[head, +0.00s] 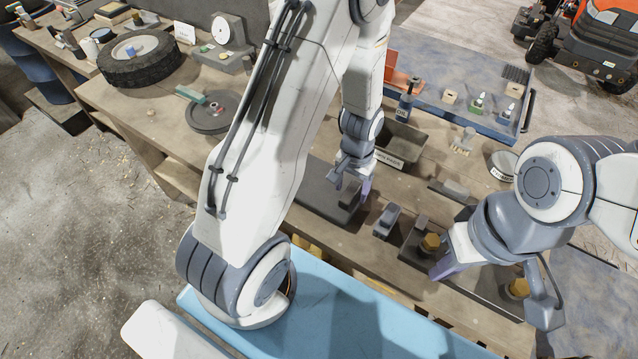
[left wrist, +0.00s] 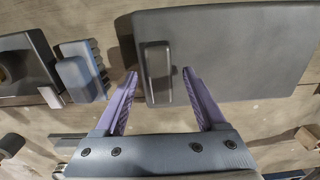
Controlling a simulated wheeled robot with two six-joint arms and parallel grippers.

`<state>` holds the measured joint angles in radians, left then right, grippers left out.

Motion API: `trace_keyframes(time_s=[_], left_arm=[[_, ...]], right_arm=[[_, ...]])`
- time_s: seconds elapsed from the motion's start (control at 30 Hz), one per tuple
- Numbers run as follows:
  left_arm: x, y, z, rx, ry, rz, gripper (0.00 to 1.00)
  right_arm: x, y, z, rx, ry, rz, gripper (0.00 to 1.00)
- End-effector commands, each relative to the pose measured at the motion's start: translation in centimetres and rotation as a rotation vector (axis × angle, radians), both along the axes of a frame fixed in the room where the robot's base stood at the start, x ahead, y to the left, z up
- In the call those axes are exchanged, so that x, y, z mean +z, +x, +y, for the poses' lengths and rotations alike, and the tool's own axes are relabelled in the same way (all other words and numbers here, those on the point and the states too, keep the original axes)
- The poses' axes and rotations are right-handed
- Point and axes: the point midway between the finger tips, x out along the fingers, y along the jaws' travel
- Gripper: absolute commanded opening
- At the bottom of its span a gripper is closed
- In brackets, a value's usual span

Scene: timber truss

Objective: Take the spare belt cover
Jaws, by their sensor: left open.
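A flat dark grey panel with a raised bar handle, which looks like the belt cover (left wrist: 240,55), lies on the wooden bench. In the head view the cover (head: 318,196) is partly hidden by my left arm. Its handle (left wrist: 157,72) lies between the spread fingertips of my left gripper (left wrist: 160,74) in the left wrist view, with gaps at both sides. My left gripper (head: 352,187) is open, pointing down at the cover. My right gripper (head: 447,268) hangs lower right by a dark tray; its finger gap cannot be made out.
A grey block with a brush-like edge (head: 386,221) sits right of the cover. Beside it is a dark tray (head: 413,250) with yellow-topped items. A labelled dark bin (head: 400,142) stands behind. A tyre (head: 140,57) and a round disc (head: 210,112) lie at left.

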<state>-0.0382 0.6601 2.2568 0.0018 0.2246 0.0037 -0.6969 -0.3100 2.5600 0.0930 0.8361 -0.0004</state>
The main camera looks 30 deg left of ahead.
Motion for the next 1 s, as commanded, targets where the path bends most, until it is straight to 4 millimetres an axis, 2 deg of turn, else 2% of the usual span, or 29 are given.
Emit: trace_keyframes(time_s=[0.07, 0.2, 0.23, 0.27, 1.0], left_arm=[[0.02, 0.01, 0.00, 0.000, 0.000, 0.000, 0.72], [0.04, 0.01, 0.00, 0.000, 0.000, 0.000, 0.19], [0.04, 0.01, 0.00, 0.000, 0.000, 0.000, 0.07], [0.04, 0.01, 0.00, 0.000, 0.000, 0.000, 0.00], [0.09, 0.02, 0.00, 0.000, 0.000, 0.000, 0.00]], right_arm=[[-0.01, 0.00, 0.00, 0.000, 0.000, 0.000, 0.00], [-0.01, 0.00, 0.00, 0.000, 0.000, 0.000, 0.00], [-0.01, 0.00, 0.00, 0.000, 0.000, 0.000, 0.00], [-0.01, 0.00, 0.00, 0.000, 0.000, 0.000, 0.00], [0.01, 0.00, 0.00, 0.000, 0.000, 0.000, 0.00]])
